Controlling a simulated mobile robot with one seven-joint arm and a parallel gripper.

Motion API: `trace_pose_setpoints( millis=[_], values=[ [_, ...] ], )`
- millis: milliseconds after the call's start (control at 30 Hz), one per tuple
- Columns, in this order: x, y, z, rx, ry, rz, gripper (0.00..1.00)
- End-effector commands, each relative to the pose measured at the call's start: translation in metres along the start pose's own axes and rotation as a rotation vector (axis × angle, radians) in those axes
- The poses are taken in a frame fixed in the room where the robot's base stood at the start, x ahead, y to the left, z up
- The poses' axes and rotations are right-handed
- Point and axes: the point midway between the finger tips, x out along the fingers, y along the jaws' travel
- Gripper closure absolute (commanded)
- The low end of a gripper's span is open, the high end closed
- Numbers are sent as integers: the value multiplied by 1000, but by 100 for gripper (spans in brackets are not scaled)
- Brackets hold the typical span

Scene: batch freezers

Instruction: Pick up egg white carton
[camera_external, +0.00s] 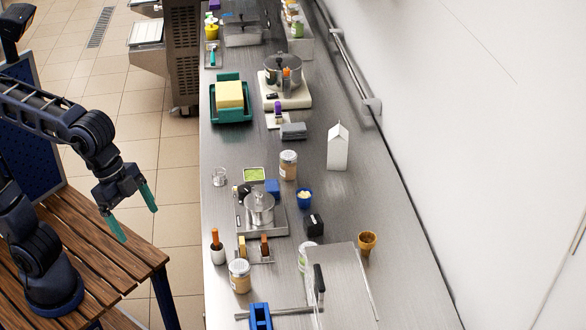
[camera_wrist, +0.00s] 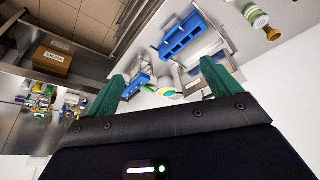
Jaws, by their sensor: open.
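The egg white carton appears to be the plain white gable-top carton (camera_external: 338,148), standing upright on the steel counter near its wall side. No label can be read on it. My gripper (camera_external: 137,213) is open and empty, with green fingers pointing down above the wooden bench, left of the counter and well apart from the carton. In the wrist view my gripper (camera_wrist: 163,82) shows its two green fingers spread with nothing held between them. I cannot make out the carton in the wrist view.
The steel counter (camera_external: 325,195) holds a lidded jar (camera_external: 288,165), a grey block (camera_external: 293,131), a blue cup (camera_external: 305,198), a pot (camera_external: 259,208) and a cone (camera_external: 367,243). A rail (camera_external: 345,60) runs along the wall. The wooden bench (camera_external: 110,250) lies under my arm.

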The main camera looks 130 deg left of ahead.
Motion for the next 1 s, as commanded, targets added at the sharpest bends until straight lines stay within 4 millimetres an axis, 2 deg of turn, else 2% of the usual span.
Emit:
trace_pose_setpoints(
  millis=[33,200,367,500,667,800,1000],
  values=[
    [2,-14,-17,-14,-3,-5,11],
    [8,-62,-68,-47,-8,-19,11],
    [17,-114,-109,-76,-12,-30,11],
    [28,-166,-140,-103,-14,-41,11],
    [42,-231,-167,-133,-15,-50,11],
    [57,-292,-184,-159,-16,-60,11],
    [81,-384,-193,-196,-16,-72,11]
  ],
)
